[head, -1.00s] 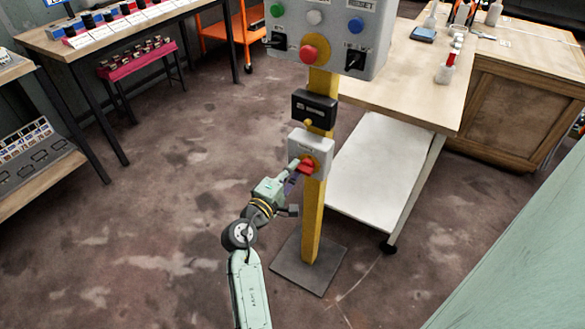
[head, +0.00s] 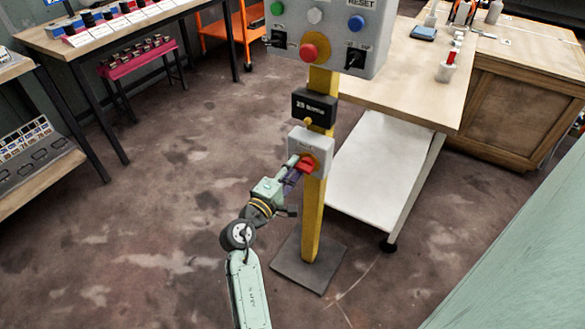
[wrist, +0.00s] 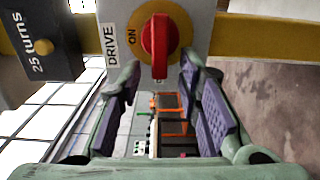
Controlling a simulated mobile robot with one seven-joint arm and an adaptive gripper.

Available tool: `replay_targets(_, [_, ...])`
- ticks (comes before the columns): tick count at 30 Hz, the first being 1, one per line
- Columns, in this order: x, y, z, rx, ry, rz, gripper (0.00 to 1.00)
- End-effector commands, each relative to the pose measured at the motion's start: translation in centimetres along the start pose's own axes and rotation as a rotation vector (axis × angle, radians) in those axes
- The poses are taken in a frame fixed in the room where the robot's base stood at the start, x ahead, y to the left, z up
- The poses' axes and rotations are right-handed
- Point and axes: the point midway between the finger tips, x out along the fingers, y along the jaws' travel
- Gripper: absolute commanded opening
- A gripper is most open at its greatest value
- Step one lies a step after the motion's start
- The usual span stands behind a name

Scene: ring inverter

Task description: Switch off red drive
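The red drive switch (wrist: 160,48) is a red rotary handle on a yellow disc (wrist: 183,22), set in a grey box marked DRIVE (wrist: 113,30). In the wrist view its handle runs up and down the picture, with ON printed to its left. In the head view the switch (head: 307,162) sits on the yellow post. My gripper (wrist: 160,78) is open, with purple-padded fingers apart on either side of the handle's lower end. I see a gap on both sides; contact is not visible. In the head view my gripper (head: 294,172) is close to the switch, partly covering it.
A black box reading 25 turns (wrist: 40,45) is beside the drive box. Above it on the yellow post (head: 312,220) is a grey panel (head: 335,25) with buttons and switches. A workbench (head: 400,85) with a white lower shelf stands right; open floor lies left.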

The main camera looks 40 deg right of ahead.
Motion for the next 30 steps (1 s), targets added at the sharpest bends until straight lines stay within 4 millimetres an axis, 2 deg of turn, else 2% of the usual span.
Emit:
replay_targets(15, [-9.8,-0.1,-0.1,-0.001,0.003,-0.001,0.32])
replay_targets(21, [-11.4,0.0,0.0,0.000,0.001,0.000,0.32])
replay_targets(30, [-11.5,0.0,0.0,0.000,0.001,0.000,0.32])
